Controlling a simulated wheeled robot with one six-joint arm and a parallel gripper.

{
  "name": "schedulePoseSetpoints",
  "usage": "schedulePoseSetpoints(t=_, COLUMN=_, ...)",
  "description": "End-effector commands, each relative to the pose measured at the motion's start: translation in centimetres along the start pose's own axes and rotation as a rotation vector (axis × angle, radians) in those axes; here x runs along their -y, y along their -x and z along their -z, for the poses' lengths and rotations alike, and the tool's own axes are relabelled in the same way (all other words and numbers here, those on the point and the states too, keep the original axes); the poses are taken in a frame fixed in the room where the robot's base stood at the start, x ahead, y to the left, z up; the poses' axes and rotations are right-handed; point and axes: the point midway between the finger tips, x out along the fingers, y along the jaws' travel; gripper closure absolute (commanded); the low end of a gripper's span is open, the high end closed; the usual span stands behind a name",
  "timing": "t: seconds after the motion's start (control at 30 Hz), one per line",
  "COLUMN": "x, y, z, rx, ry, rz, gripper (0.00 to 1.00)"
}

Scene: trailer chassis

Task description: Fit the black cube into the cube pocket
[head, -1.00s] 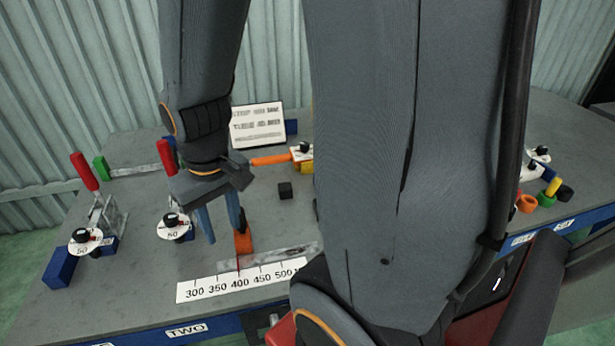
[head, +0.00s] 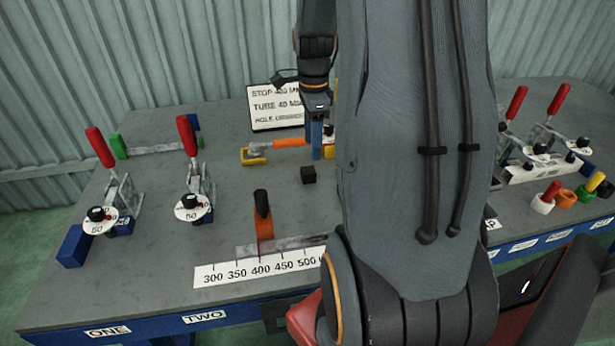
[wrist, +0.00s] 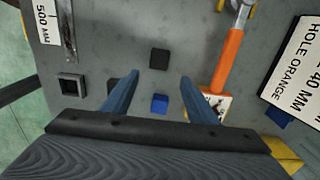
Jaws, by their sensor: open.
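The black cube (head: 308,174) lies on the grey bench top in the head view, and it also shows in the wrist view (wrist: 160,59). My gripper (head: 316,154) points down just behind and right of it. In the wrist view my gripper (wrist: 160,78) is open, with nothing held between its blue fingers; the cube lies beyond the fingertips, apart from them. A hollow dark square frame (wrist: 71,84), which looks like the cube pocket, sits at left in the wrist view. My arm hides that area in the head view.
A blue cube (wrist: 159,103) lies between the fingers in the wrist view, below the black cube. An orange-handled tool (head: 290,143) is close to my gripper. An orange stop with black knob (head: 263,225) stands by the scale. Red-handled clamps (head: 188,140) stand left.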

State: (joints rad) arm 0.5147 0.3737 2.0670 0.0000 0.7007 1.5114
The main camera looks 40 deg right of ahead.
Motion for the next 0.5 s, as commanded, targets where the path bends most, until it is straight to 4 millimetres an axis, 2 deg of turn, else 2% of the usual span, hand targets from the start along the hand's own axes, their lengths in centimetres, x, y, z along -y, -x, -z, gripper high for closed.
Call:
schedulePoseSetpoints(t=0.37, x=-0.2, y=-3.5, z=0.1, rx=0.000, ry=-0.013, rz=-0.004, gripper=0.47)
schedulePoseSetpoints(t=0.5, x=-0.5, y=-5.4, z=0.1, rx=0.000, ry=-0.012, rz=-0.005, gripper=0.47)
